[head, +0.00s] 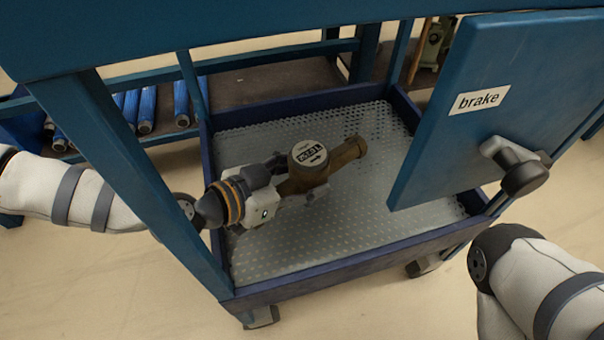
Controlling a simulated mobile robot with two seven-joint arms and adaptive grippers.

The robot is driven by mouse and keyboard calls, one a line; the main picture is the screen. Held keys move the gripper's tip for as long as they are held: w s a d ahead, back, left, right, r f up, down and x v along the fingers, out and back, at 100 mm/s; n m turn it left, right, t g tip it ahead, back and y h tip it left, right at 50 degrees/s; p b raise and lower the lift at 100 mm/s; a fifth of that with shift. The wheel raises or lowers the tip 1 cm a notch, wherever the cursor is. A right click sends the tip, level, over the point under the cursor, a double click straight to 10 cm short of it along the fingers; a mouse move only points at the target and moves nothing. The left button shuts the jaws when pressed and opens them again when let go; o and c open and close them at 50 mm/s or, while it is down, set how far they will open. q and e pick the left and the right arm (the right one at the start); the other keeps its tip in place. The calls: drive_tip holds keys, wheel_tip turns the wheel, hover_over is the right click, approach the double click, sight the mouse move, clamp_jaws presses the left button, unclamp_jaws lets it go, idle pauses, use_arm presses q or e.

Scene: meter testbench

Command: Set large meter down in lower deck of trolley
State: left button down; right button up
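The large meter (345,154) is a brown, brass-like body with a round white dial facing up. It lies roughly level over the perforated lower deck (385,235) of the blue trolley, inside the raised rim. I cannot tell whether it touches the deck or is just above it. My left gripper (281,183) reaches in from the left past the trolley's corner post and appears shut on the near left end of the meter. Its fingers are partly hidden by its own body. My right arm shows at the lower right, but its gripper is not visible.
A blue panel (430,150) labelled "brake", with a grey and black lever (518,168), covers the deck's right side. The trolley post (125,175) stands close to my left arm. Several blue cylinders (147,108) lie behind left. The deck around the meter is clear.

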use_arm(q)
drive_tip(key=b, duration=0.5)
hover_over(302, 214)
drive_tip(key=shift+f, duration=3.2)
use_arm(e)
drive_tip(key=shift+g, duration=0.6)
drive_tip(key=shift+s+d+f, duration=0.1)
drive_tip(key=shift+s+f, duration=0.45)
drive_tip(key=shift+f, duration=0.3)
drive_tip(key=shift+s+f, duration=0.55)
drive_tip(key=shift+f, duration=0.3)
use_arm(q)
drive_tip(key=shift+f+b, duration=0.35)
drive_tip(key=shift+f, duration=0.25)
use_arm(e)
drive_tip(key=shift+f, duration=0.35)
